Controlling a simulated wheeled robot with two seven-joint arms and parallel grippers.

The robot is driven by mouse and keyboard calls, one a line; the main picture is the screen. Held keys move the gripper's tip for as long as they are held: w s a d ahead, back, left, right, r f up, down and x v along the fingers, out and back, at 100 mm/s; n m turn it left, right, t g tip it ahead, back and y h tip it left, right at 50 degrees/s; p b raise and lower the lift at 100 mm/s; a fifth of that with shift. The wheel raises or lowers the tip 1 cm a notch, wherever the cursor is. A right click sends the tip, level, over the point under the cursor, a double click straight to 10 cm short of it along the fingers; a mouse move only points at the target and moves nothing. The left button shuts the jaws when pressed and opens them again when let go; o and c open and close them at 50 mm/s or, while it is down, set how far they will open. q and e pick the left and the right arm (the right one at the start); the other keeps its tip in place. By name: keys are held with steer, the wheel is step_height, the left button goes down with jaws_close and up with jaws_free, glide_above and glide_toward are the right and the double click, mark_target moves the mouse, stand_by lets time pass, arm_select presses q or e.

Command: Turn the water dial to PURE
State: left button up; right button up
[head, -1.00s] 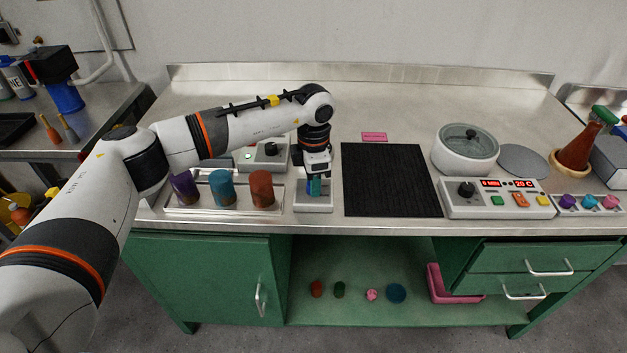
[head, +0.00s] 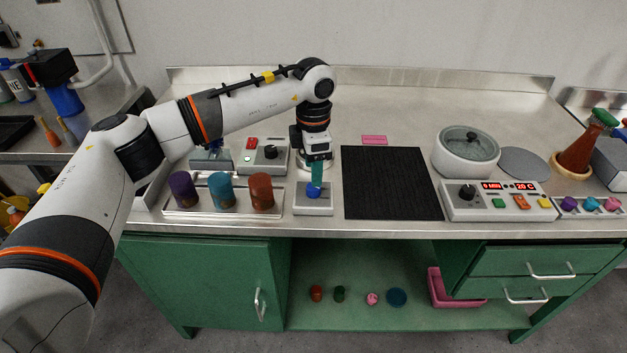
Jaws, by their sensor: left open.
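A small grey box (head: 313,207) with a round blue knob (head: 313,191) on top sits at the front of the steel counter, left of the black mat. It looks like the water dial, but no PURE mark is readable at this size. My left gripper (head: 317,180) points down just behind and above the blue knob, its teal fingers close to it. It is open and holds nothing; whether a finger touches the knob I cannot tell. My right gripper is not in view.
A tray (head: 230,211) with purple, blue and red-brown cups stands left of the box. Behind it is a control box (head: 262,158) with a black knob. The black mat (head: 390,182) lies right, then a heater panel (head: 497,203) and a lidded pot (head: 466,150).

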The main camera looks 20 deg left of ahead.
arm_select(q)
step_height(320, 180, up, 7)
steer(key=shift+b, duration=0.3)
